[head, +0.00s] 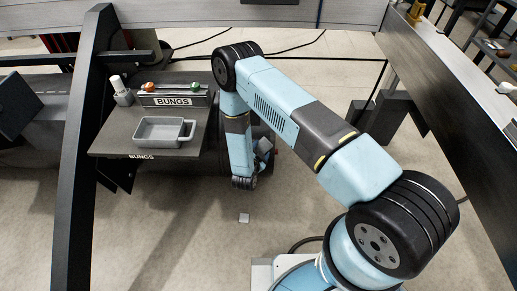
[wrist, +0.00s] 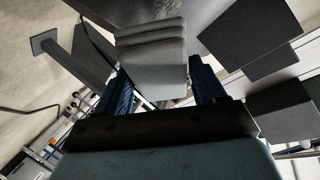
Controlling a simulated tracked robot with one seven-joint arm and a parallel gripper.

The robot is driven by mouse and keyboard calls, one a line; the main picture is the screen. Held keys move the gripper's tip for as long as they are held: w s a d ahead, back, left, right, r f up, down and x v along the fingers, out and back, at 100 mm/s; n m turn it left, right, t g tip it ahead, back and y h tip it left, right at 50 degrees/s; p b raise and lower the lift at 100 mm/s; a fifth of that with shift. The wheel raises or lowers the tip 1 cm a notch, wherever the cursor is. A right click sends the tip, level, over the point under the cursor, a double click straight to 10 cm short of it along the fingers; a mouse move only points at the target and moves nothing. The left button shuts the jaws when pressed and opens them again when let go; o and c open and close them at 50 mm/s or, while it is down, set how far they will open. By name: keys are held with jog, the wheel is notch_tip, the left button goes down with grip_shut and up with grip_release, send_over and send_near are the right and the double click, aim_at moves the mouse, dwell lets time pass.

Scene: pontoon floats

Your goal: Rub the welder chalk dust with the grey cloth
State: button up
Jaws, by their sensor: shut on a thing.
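The grey cloth (wrist: 152,58) is a folded, layered pad between the two blue fingers of my gripper (wrist: 160,84) in the wrist view. My gripper is shut on it. In the head view my arm reaches down beside the right edge of the table, and its end is mostly hidden behind the arm links. I cannot make out the welder or the chalk dust for certain in either view. In the wrist view a dark grey surface (wrist: 252,35) lies beyond the cloth; I cannot tell whether they touch.
A dark table (head: 112,139) labelled BUNGS holds a grey tray with a handle (head: 160,132), a white-topped cup (head: 121,93), and orange and green balls. A small pale square (head: 244,218) lies on the open floor. A long dark beam (head: 440,80) runs along the right.

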jog(key=shift+w+d+f, duration=0.1)
jog(key=shift+w+f, duration=0.4)
jog(key=shift+w, duration=0.3)
jog(key=shift+w+a+f, duration=0.1)
jog(key=shift+w+f, duration=0.45)
jog(key=shift+w, duration=0.2)
jog(key=shift+w+d+f, duration=0.1)
jog(key=shift+w+f, duration=0.4)
jog(key=shift+w, duration=0.3)
jog(key=shift+w+f, duration=0.3)
jog(key=shift+w, duration=0.2)
jog(key=shift+w+f, duration=0.25)
jog(key=shift+w, duration=0.2)
jog(key=shift+a, duration=1.95)
jog(key=shift+w, duration=0.1)
jog(key=shift+d, duration=0.1)
